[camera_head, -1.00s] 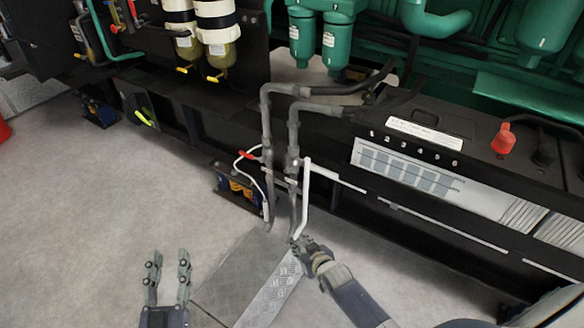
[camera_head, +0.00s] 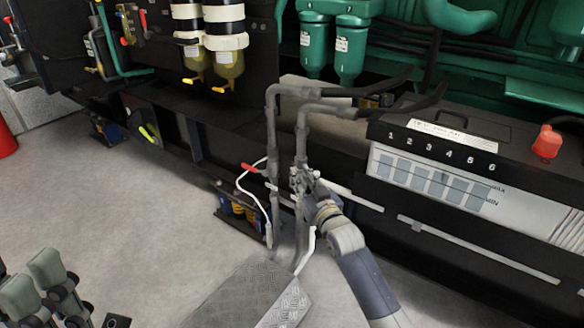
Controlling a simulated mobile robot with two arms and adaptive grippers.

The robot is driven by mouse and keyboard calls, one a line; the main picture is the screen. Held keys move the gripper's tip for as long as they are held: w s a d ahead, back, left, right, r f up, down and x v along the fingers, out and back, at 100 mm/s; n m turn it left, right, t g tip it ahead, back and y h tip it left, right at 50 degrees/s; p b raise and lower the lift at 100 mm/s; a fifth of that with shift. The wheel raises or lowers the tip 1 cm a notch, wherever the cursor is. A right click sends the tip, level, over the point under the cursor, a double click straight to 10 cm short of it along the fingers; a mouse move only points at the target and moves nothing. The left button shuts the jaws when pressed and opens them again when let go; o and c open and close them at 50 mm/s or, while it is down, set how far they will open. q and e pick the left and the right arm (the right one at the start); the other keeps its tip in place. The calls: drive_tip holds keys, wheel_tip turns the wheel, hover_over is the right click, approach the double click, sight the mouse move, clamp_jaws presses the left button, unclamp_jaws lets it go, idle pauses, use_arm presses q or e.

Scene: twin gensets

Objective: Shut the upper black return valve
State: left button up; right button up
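Two upright grey pipes stand beside the genset base: a left pipe (camera_head: 271,130) and a right pipe (camera_head: 301,135). A red lever (camera_head: 249,168) shows at the left pipe. My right gripper (camera_head: 303,182) is at the right pipe, at about the red lever's height. It covers that stretch of pipe, and I cannot make out a black valve handle there. Its fingers are too small and too merged with the pipe to tell open from shut, or whether they touch it. My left gripper (camera_head: 40,287) is at the lower left, fingers apart, empty, far from the pipes.
A white bent tube (camera_head: 307,248) stands close by my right arm. A battery box (camera_head: 430,180) with a red cap (camera_head: 546,142) is at the right. A metal tread plate (camera_head: 245,295) lies below the pipes.

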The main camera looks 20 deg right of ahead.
sight(292, 165)
drive_tip(key=w+b, duration=0.1)
drive_tip(key=w, duration=0.1)
drive_tip(key=w+b, duration=0.1)
drive_tip(key=w, duration=0.2)
drive_tip(key=w+b, duration=0.1)
drive_tip(key=w, duration=0.2)
drive_tip(key=shift+a, duration=0.3)
drive_tip(key=shift+f, duration=0.1)
clamp_jaws()
